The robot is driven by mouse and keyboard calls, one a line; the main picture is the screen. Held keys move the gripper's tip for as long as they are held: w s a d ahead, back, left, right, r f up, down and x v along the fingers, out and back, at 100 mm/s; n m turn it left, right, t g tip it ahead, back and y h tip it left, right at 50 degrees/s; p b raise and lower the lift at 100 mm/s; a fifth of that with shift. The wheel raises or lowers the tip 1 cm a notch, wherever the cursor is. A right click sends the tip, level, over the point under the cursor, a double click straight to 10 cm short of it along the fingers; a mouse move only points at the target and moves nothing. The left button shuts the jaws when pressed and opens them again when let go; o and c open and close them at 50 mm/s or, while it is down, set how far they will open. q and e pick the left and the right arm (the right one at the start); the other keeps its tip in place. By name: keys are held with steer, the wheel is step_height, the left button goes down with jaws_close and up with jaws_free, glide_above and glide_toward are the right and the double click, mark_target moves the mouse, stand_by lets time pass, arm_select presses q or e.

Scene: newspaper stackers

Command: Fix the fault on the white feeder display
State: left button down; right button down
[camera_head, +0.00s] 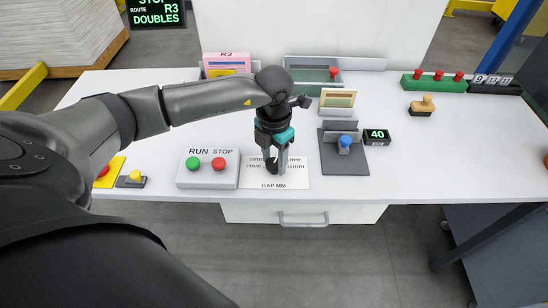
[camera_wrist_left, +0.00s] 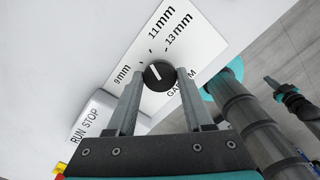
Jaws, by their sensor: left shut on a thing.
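The dark display (camera_head: 156,12) at the top left reads "ROUTE R3 DOUBLES", with a partly cut-off "STOP" above. My left gripper (camera_head: 276,165) points down at the white "GAP MM" plate (camera_head: 298,177), its fingers closed on the black knob (camera_head: 271,165). In the left wrist view the fingers (camera_wrist_left: 160,98) flank the knob (camera_wrist_left: 160,75). Its white pointer line tilts up-left, towards the 9 mm and 11 mm side; I cannot tell the exact mark. The 13 mm label lies further right. My right gripper cannot be made out surely.
Left of the plate is a box (camera_head: 208,178) with a green RUN and red STOP button. Right are a grey stand with a blue knob (camera_head: 345,142), a small display (camera_head: 377,136) reading 40 and a wooden-handled stamp (camera_head: 423,106). The table's right front is clear.

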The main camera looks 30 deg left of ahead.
mark_target(274, 163)
arm_select(q)
steer(key=shift+r, duration=0.1)
steer(key=shift+c, duration=1.4)
jaws_free()
step_height(274, 163, up, 15)
steer(key=p, duration=0.1)
